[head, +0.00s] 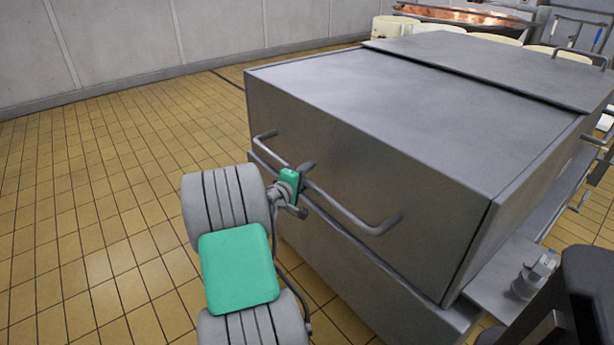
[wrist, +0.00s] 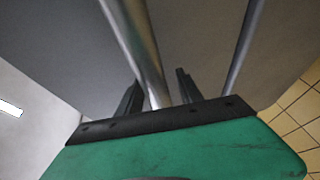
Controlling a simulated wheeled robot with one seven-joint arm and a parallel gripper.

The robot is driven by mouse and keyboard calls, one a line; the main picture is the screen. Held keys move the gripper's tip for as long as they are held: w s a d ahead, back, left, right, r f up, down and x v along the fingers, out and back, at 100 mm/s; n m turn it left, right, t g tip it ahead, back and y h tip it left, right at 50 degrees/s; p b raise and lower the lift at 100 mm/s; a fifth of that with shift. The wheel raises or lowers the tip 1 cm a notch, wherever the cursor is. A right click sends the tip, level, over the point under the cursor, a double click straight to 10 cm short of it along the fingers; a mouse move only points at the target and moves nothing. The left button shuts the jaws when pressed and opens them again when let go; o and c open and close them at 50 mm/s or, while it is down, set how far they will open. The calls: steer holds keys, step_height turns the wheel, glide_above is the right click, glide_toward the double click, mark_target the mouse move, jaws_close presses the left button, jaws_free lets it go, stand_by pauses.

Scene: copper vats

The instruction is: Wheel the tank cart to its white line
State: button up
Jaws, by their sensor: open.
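The tank cart (head: 370,95) is a large grey metal box with a flat lid, filling the right half of the head view. A grey bar handle (head: 352,214) runs along its near face. My gripper (head: 303,190) is at the left part of this handle. In the wrist view the handle bar (wrist: 137,45) passes between the two dark fingers of my gripper (wrist: 158,80), which are open and not closed on it. A second thinner bar or edge shows to the right there. I cannot make out a white line on the floor in the head view.
Yellow-brown tiled floor (head: 90,210) lies open to the left, up to a grey wall (head: 120,45). Cream containers (head: 395,25) and a copper vat (head: 465,15) stand behind the cart. A low metal ledge with a fitting (head: 530,278) is at the lower right.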

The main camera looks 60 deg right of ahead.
steer(key=shift+c, duration=0.3)
jaws_close()
stand_by(1.0)
